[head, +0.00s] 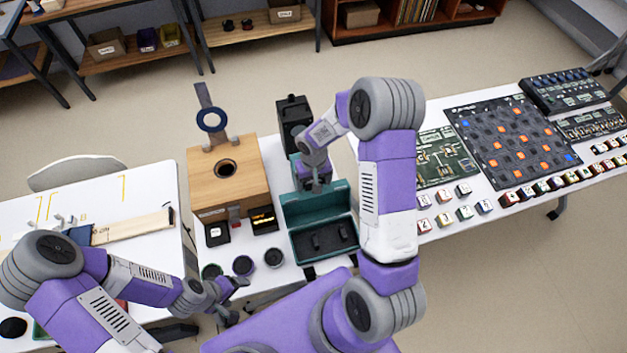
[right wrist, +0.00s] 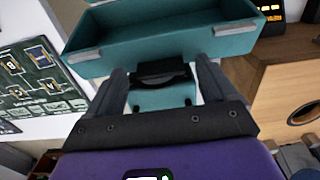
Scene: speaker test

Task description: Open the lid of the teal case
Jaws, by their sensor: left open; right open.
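The teal case (head: 310,205) stands on the white table in the middle of the head view. It is open toward me: its lid is raised at the back, and a dark lining (head: 325,240) shows in its lower part. My right gripper (head: 312,183) is at the far side of the case, partly hidden by its own arm. In the right wrist view, its open fingers (right wrist: 162,88) lie on either side of a dark handle-like piece (right wrist: 160,72); contact cannot be told. My left gripper (head: 230,300) is open and empty near the table's front edge, left of the case.
A wooden box (head: 240,175) with a round hole stands left of the case. A black device (head: 293,115) stands behind it. Small dark round containers (head: 243,265) stand at the front left. A checkered board (head: 510,145) and several small blocks lie on the right table.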

